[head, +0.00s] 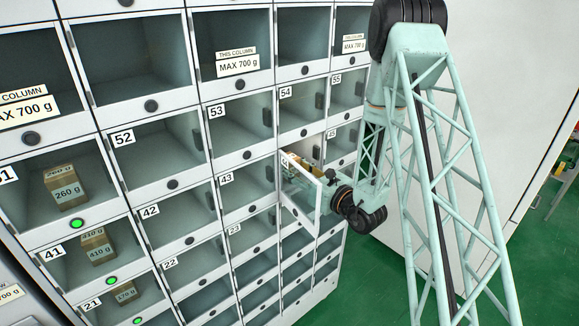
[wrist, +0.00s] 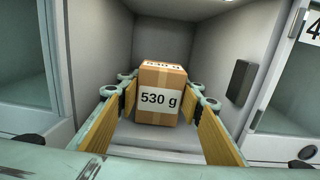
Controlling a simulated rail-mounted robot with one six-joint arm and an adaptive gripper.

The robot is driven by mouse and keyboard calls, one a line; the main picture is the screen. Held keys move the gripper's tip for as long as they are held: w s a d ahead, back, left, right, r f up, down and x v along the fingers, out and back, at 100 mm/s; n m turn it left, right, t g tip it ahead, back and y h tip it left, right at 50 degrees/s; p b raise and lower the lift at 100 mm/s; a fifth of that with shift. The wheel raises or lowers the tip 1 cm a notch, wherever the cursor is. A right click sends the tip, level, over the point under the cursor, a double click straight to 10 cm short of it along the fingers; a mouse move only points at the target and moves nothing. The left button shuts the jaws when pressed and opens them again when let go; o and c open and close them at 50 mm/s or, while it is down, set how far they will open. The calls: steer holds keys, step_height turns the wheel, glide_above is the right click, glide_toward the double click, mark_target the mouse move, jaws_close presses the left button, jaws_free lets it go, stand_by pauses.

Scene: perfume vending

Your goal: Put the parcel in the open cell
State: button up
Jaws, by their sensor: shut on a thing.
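The parcel (wrist: 161,78) is a brown cardboard box with a white "530 g" label. In the wrist view it is upright inside the open cell (wrist: 190,40), above or on its pale floor; I cannot tell which. My gripper (wrist: 162,102) is shut on it, with a wood-coloured pad on each side. In the head view my gripper (head: 305,172) reaches into the open cell, whose door (head: 300,200) is swung outward in the row of 43. The door and my gripper mostly hide the parcel there.
The locker wall has several closed clear-fronted cells around the open one. Parcels marked 260 g (head: 65,187), 410 g (head: 97,246) and 170 g (head: 125,293) sit in left-column cells with green lights. The open door stands close beside my gripper. Green floor (head: 540,250) lies at right.

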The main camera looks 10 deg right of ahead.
steer(key=shift+f, duration=0.15)
stand_by(0.3)
steer(key=o, duration=1.1)
steer(key=shift+o, duration=0.2)
steer(key=v, duration=1.2)
